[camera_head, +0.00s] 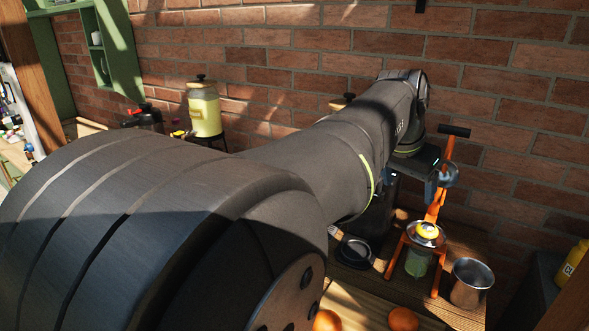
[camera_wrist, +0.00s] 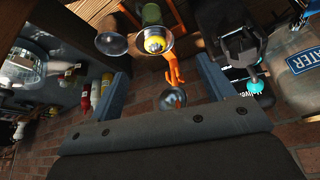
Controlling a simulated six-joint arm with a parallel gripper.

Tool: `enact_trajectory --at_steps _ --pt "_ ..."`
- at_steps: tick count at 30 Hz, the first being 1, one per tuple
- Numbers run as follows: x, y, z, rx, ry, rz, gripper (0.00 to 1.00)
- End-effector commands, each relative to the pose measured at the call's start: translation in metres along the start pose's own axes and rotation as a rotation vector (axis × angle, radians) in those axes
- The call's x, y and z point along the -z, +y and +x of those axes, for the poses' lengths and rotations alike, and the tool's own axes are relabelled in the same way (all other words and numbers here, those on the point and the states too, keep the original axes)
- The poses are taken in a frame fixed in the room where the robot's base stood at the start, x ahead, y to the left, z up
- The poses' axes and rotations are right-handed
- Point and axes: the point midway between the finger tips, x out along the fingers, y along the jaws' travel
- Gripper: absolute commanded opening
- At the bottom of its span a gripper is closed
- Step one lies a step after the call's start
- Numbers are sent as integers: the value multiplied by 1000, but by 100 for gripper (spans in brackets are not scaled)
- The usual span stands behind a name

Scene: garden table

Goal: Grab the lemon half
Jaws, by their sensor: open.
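The lemon half (camera_head: 428,230) is yellow and sits in the metal bowl of an orange juice press (camera_head: 441,200). In the wrist view the lemon half (camera_wrist: 154,45) shows at the upper middle, with the orange press arm (camera_wrist: 174,68) beside it. My gripper (camera_head: 436,187) is open, above the lemon half in the head view, close to the raised press lever. In the wrist view the two blue-grey fingers of my gripper (camera_wrist: 163,78) are spread wide with nothing held. The lemon half appears beyond the fingertips, between their lines.
A green glass (camera_head: 417,262) stands under the press bowl. A metal cup (camera_head: 470,284) stands right of the press and a black dish (camera_head: 355,252) left. Oranges (camera_head: 403,319) lie in front. A brick wall (camera_head: 520,100) rises behind. My arm hides much of the table.

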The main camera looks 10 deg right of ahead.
Motion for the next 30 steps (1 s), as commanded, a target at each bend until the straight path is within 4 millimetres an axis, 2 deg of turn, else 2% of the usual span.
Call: enact_trajectory --at_steps 1,3,7,11,24,30 --pt "16 5 3 -12 -1 26 75" --pt "30 9 5 -25 -3 51 75" --pt "45 14 8 -38 -2 76 75" --pt "47 16 21 -42 -6 81 75" --pt "45 19 111 -41 -6 79 75" --pt "46 20 129 -39 -2 79 75"
